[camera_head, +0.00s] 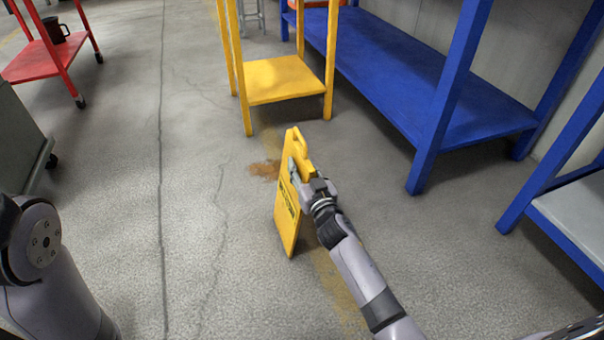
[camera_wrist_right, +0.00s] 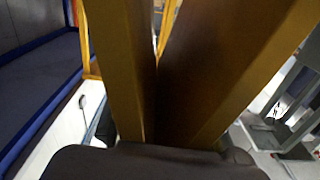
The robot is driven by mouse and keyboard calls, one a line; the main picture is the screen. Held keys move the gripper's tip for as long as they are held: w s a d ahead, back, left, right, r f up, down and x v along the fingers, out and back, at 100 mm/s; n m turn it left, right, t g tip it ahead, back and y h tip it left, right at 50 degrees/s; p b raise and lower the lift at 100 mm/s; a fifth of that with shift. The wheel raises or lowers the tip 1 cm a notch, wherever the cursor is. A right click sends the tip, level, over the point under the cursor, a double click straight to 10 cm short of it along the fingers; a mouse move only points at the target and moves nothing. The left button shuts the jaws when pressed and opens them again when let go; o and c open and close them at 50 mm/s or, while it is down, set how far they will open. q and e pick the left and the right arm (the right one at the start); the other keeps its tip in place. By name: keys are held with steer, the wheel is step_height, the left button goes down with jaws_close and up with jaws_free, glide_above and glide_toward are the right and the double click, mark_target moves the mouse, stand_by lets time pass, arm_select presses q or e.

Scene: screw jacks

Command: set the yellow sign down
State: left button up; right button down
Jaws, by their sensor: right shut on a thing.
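The yellow sign (camera_head: 287,207) is upright in the middle of the head view, with dark lettering on its face and a handle slot at the top. My right gripper (camera_head: 297,172) is shut on the sign near its upper part. In the right wrist view two yellow-brown panels of the sign (camera_wrist_right: 118,70) fill the middle, close to the dark gripper (camera_wrist_right: 150,160). I cannot tell whether the sign's lower edge touches the floor. In the head view an arm link of mine shows at the lower left, but my left gripper is out of view.
A yellow stand (camera_head: 283,80) with a low shelf is just behind the sign. A blue shelf unit (camera_head: 400,75) runs along the right. A red cart (camera_head: 40,62) with a black mug (camera_head: 54,30) is at the far left. The concrete floor (camera_head: 190,200) left of the sign is clear.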

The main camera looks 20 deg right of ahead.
steer(key=shift+r, duration=0.1)
steer(key=c, duration=1.6)
jaws_free()
steer(key=shift+f, duration=0.3)
steer(key=o, duration=0.5)
steer(key=shift+r, duration=0.1)
